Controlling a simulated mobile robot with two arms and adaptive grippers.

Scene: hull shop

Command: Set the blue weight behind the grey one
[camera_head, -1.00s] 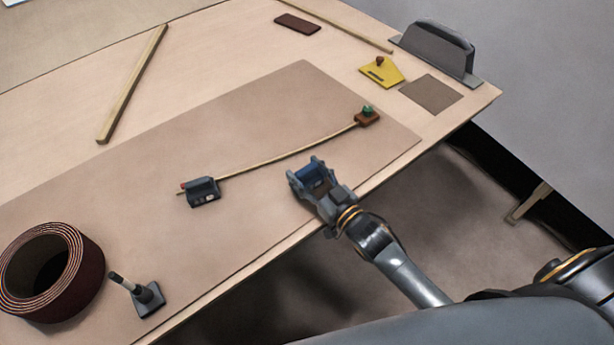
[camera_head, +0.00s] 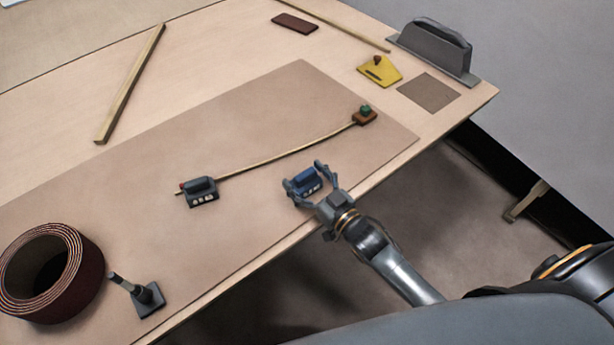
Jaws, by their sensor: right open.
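The blue weight (camera_head: 306,181) has a dark base and a blue top, and it sits on the brown mat near its front edge. My right gripper (camera_head: 304,180) is open, with one finger on each side of the blue weight. I cannot tell whether the fingers touch it. The grey weight (camera_head: 199,192) stands to the left on the mat, at the left end of a thin bent wooden strip (camera_head: 285,158). My left gripper is not in view.
A brown block with a green knob (camera_head: 364,116) holds the strip's right end. A roll (camera_head: 52,272) and a small dark stand (camera_head: 147,299) are at the left front. A yellow plate (camera_head: 380,71) and a grey holder (camera_head: 437,50) are at the back right. The mat (camera_head: 250,122) is bare behind the strip.

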